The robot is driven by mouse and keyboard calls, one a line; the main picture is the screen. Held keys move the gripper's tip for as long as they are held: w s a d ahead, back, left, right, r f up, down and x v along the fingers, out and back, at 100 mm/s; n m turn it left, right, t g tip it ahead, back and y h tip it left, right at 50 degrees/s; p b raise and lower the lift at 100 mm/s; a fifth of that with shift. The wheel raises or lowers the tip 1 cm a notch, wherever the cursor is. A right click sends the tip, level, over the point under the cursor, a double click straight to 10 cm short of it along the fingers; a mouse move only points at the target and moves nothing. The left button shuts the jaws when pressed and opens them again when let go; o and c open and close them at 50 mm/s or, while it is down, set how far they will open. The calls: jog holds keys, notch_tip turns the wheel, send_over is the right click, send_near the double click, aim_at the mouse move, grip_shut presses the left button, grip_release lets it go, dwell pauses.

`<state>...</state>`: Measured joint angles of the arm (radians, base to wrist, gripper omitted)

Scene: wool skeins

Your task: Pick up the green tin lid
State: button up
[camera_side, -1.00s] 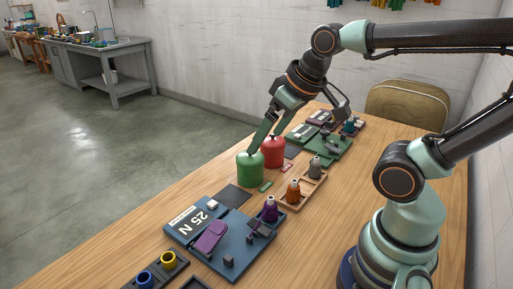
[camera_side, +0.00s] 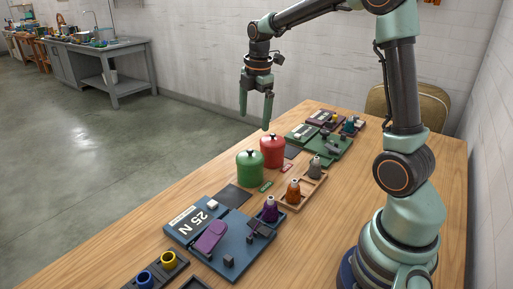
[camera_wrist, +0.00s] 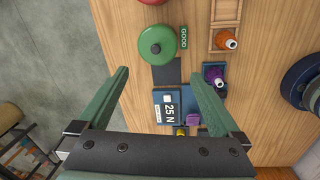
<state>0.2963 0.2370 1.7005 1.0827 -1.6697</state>
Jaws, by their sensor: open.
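The green tin (camera_side: 250,170) stands upright on the wooden table in the side view. Its green lid (camera_side: 245,155) with a dark knob sits on top. In the wrist view the lid (camera_wrist: 158,38) shows from above, ahead of my fingers. My gripper (camera_side: 255,121) hangs above the tins, fingers pointing down, open and empty. Its two green fingers also show spread apart in the wrist view (camera_wrist: 155,62), with the lid beyond their tips. The tin's wall is mostly hidden from above.
A red tin (camera_side: 272,154) stands close behind the green one. A small green tag (camera_side: 265,186) and dark mat (camera_side: 235,198) lie nearby. A wooden tray (camera_side: 313,186) with cones stands to the right. A blue board marked 25 N (camera_side: 228,252) lies in front.

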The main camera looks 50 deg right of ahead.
aim_at(253, 152)
jog(key=f, duration=0.4)
jog(key=w+f, duration=0.1)
jog(key=f, duration=0.7)
jog(key=shift+w+d+f, duration=0.15)
jog(key=shift+d+f, duration=0.05)
jog(key=shift+d, duration=0.2)
jog(key=c, duration=1.1)
jog(key=shift+o, duration=0.2)
